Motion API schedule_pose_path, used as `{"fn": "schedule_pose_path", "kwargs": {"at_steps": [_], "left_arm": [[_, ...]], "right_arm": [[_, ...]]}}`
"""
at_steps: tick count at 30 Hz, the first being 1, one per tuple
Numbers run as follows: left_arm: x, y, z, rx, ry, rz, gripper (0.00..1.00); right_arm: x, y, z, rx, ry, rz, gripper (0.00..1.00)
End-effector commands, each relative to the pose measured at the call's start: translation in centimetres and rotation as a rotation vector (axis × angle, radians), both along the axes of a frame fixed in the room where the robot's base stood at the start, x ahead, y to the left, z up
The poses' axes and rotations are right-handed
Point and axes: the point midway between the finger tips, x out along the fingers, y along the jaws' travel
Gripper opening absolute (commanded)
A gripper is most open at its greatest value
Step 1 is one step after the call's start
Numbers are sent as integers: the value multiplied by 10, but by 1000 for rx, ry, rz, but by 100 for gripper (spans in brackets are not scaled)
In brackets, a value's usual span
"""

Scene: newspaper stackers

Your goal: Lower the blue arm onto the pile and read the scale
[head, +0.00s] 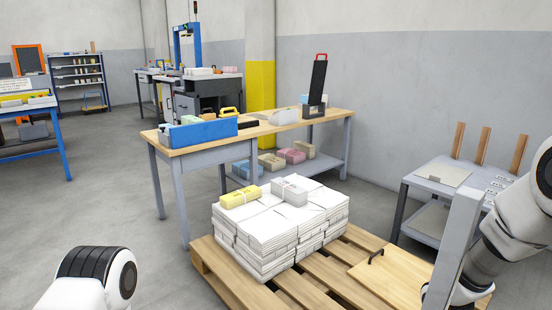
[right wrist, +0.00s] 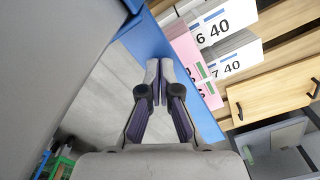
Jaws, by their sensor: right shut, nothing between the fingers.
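The pile (head: 285,225) of white paper stacks stands on a wooden pallet (head: 262,285), with a yellow bundle (head: 240,196) and a grey bundle (head: 289,190) on top. A grey upright post (head: 455,245) stands right of it, in front of my right arm. No blue arm shows over the pile in the head view. In the right wrist view a blue bar (right wrist: 207,122) runs beside and behind my right gripper (right wrist: 158,72); I cannot tell if it is the blue arm. That gripper is shut and empty. No scale is readable. My left gripper is out of view.
A wooden board (head: 395,275) with a black handle lies on the pallet's right part. A bench (head: 275,125) stands behind the pile, and a low grey table (head: 445,185) at the right. In the wrist view, white labels (right wrist: 212,27) read "6 40" and "7 40".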

Motion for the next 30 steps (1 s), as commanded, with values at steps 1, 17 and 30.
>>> {"fn": "schedule_pose_path", "kwargs": {"at_steps": [1, 17, 30], "left_arm": [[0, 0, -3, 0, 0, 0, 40], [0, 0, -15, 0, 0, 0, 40], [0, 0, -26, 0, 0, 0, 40]], "right_arm": [[0, 0, -3, 0, 0, 0, 0], [0, 0, -22, 0, 1, 1, 0], [0, 0, -38, 0, 1, 1, 0]]}}
